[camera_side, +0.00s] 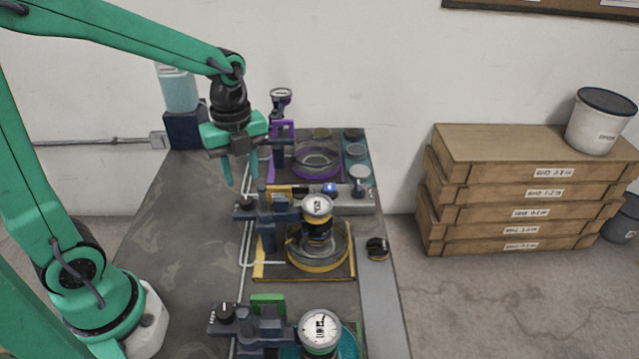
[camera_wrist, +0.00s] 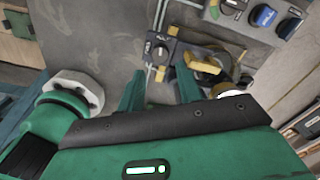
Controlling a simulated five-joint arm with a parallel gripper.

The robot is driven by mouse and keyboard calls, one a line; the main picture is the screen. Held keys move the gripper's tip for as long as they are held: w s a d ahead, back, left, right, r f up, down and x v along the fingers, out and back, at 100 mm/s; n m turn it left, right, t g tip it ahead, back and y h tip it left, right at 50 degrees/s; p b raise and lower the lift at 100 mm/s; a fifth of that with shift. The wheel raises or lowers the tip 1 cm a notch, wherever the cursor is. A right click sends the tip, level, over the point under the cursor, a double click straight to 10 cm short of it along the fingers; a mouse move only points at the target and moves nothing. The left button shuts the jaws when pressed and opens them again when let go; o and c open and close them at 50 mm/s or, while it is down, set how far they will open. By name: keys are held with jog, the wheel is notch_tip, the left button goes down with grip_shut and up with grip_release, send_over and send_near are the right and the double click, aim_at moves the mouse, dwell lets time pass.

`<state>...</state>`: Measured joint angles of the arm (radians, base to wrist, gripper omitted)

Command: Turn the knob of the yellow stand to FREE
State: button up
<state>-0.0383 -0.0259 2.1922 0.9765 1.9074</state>
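The yellow stand (camera_side: 262,270) is the middle one of three on the bench. It has a yellow base, a dark post and a round white-faced gauge (camera_side: 317,207) over a glass dish with a yellow ring. Its small dark knob (camera_side: 246,203) sits on a block at its left. In the wrist view the knob (camera_wrist: 160,51) lies just beyond the fingertips, roughly between them. Its pointer setting and lettering are too small to read. My gripper (camera_side: 241,184) is open and empty, pointing down above the knob, apart from it. Its fingers (camera_wrist: 158,70) also show in the wrist view.
A purple-ringed stand (camera_side: 272,168) is behind and a green-marked stand (camera_side: 268,302) in front, close to the yellow one. A grey strip with several knobs (camera_side: 358,197) lies between the purple and yellow stands.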

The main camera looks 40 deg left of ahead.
aim_at(245, 200)
jog(key=shift+f, duration=3.25)
jog(key=c, duration=0.7)
jog(key=shift+n, duration=0.4)
jog(key=n, duration=1.2)
jog(key=shift+n, duration=0.4)
